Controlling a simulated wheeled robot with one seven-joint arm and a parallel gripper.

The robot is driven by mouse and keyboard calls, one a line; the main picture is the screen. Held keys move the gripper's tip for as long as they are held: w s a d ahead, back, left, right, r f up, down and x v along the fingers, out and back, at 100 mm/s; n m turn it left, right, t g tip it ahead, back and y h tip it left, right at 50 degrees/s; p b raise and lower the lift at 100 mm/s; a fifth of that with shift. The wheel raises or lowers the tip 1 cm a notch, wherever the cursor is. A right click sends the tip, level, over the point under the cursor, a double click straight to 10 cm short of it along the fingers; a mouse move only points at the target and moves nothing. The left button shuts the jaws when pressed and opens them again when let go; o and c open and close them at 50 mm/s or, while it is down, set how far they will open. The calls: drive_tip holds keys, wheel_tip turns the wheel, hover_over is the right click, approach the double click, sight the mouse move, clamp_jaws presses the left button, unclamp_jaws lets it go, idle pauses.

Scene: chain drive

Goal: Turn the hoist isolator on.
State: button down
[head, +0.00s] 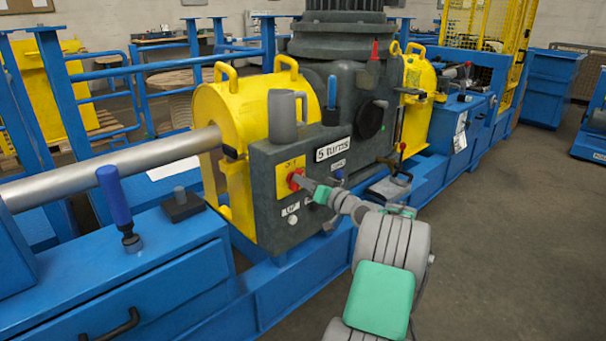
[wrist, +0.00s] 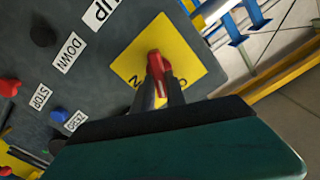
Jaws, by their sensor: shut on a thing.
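The hoist isolator is a red rotary knob (head: 294,180) on a yellow plate (head: 288,165) at the left of the dark grey gearbox face. My gripper (head: 302,182) reaches it from the front right. In the wrist view, the red knob (wrist: 156,62) stands on its yellow plate (wrist: 180,50), and my gripper (wrist: 160,92) is shut on it. The fingers hide part of the knob and of the plate's lettering, so I cannot read the knob's setting.
Labels UP, DOWN (wrist: 68,52), STOP (wrist: 40,96) and RESET (wrist: 75,121) sit by buttons close to the plate. A red button (wrist: 9,87) and a blue button (wrist: 57,115) are nearby. The yellow guard (head: 225,110) and shaft (head: 110,170) lie left. Open floor (head: 500,230) is at right.

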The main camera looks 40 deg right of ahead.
drive_tip(key=shift+d+f+m+p, duration=0.1)
drive_tip(key=shift+f+m+p, duration=0.05)
drive_tip(key=shift+m+p, duration=2.55)
drive_tip(key=shift+d+f+m+p, duration=0.15)
drive_tip(key=shift+m+p, duration=1.7)
drive_tip(key=shift+m, duration=1.65)
drive_tip(key=c, duration=1.4)
unclamp_jaws()
drive_tip(key=shift+o, duration=0.2)
drive_tip(key=s, duration=0.7)
drive_tip(key=shift+s+p, duration=0.4)
